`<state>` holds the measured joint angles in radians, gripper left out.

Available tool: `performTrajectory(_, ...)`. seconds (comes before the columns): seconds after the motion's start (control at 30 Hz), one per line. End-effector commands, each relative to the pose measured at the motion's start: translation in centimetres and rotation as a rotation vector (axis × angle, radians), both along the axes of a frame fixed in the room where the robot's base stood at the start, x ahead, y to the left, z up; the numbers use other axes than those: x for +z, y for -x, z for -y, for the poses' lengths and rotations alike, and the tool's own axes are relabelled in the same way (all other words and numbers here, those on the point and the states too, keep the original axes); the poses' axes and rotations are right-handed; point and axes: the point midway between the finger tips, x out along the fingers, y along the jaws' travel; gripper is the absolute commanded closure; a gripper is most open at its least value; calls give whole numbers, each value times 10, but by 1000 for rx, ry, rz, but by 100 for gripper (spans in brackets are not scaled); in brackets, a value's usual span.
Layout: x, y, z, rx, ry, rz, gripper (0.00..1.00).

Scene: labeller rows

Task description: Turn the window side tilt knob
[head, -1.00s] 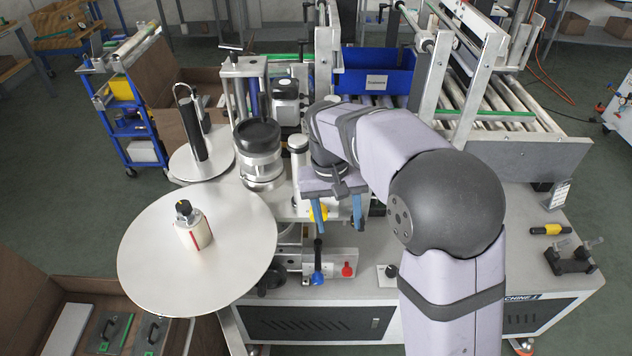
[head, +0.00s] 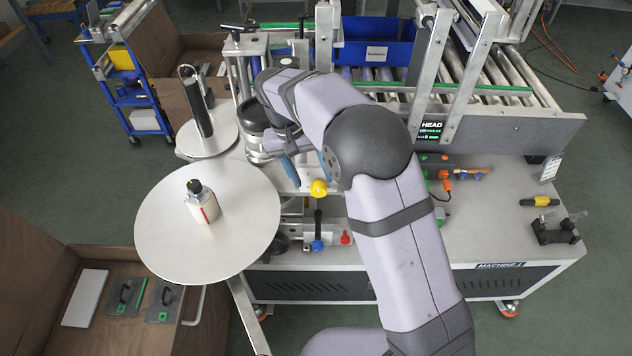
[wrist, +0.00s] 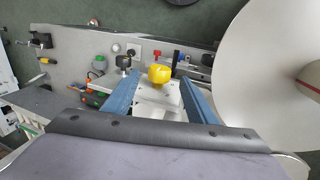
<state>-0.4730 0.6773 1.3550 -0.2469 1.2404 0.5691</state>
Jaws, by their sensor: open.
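A round yellow knob (head: 319,188) sits on the front of the labeller, near the large white disc. In the wrist view the yellow knob (wrist: 160,75) shows between my two blue fingers, beyond their tips. My gripper (head: 311,184) is open and empty, its fingers wide apart; a gap to the knob seems to remain, but its depth is unclear. A blue knob (head: 317,245) and a red knob (head: 345,238) sit lower on a metal bracket. No readable label tells which knob is the window side tilt knob.
The large white disc (head: 160,235) with a small roll core stands at left, close to my gripper. A black-capped cylinder (head: 255,118) is just behind my gripper. A screen (head: 431,130) marked HEAD and the conveyor are at right. The grey tabletop at front right is partly bare.

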Motion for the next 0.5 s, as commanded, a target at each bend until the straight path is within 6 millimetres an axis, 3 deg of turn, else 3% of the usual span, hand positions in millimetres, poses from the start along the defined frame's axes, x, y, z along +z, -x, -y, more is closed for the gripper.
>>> performTrajectory(0.3,-34,0,10,0,1,-3,48)
performTrajectory(0.5,-43,0,12,1,0,-1,48)
